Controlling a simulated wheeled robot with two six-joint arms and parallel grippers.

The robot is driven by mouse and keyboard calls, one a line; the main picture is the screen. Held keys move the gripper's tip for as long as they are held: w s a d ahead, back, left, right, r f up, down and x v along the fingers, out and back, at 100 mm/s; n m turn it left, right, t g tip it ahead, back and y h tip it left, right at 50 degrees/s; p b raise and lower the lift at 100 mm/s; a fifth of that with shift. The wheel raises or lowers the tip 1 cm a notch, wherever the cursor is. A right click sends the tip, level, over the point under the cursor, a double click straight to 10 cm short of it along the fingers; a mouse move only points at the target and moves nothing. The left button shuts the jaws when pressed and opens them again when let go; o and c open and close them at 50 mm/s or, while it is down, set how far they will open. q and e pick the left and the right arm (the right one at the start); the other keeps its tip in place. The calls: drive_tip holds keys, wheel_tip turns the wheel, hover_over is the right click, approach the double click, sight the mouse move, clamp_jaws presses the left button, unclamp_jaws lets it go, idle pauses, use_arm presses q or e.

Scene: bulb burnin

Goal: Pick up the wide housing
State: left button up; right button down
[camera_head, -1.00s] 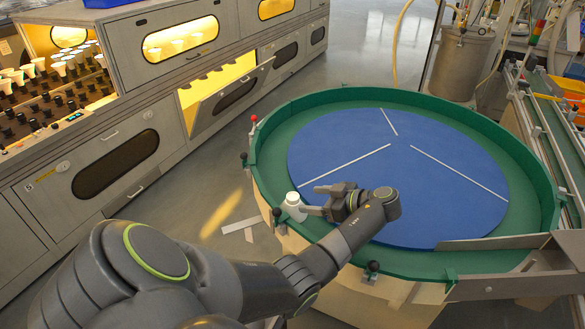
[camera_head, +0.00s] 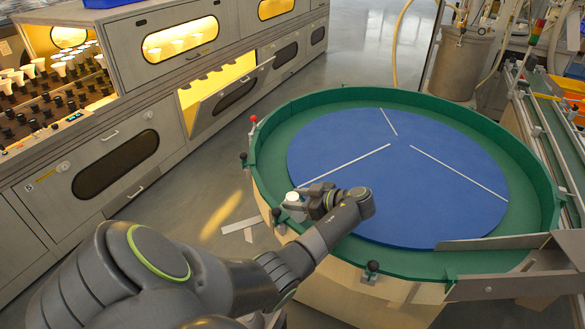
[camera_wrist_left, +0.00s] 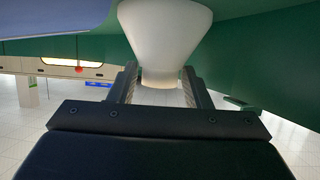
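The wide housing (camera_head: 292,197) is a small white piece at the left rim of the round green-walled table. In the left wrist view, the wide housing (camera_wrist_left: 165,32) shows as a white funnel shape, broad above and narrowing to a neck below. My left gripper (camera_head: 304,197) is at the housing, with its fingers on either side of it and hiding part of it in the head view. In the wrist view the left gripper (camera_wrist_left: 159,74) has its fingers apart around the neck; firm contact is not clear. My right gripper is out of view.
The round table has a green wall (camera_head: 548,190) and a blue disc (camera_head: 440,205) with white dividing strips; the disc looks empty. A grey cabinet (camera_head: 120,150) with lit windows stands at left. A metal chute (camera_head: 510,285) is at the table's right front.

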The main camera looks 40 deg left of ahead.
use_arm(q)
drive_tip(key=c, duration=0.5)
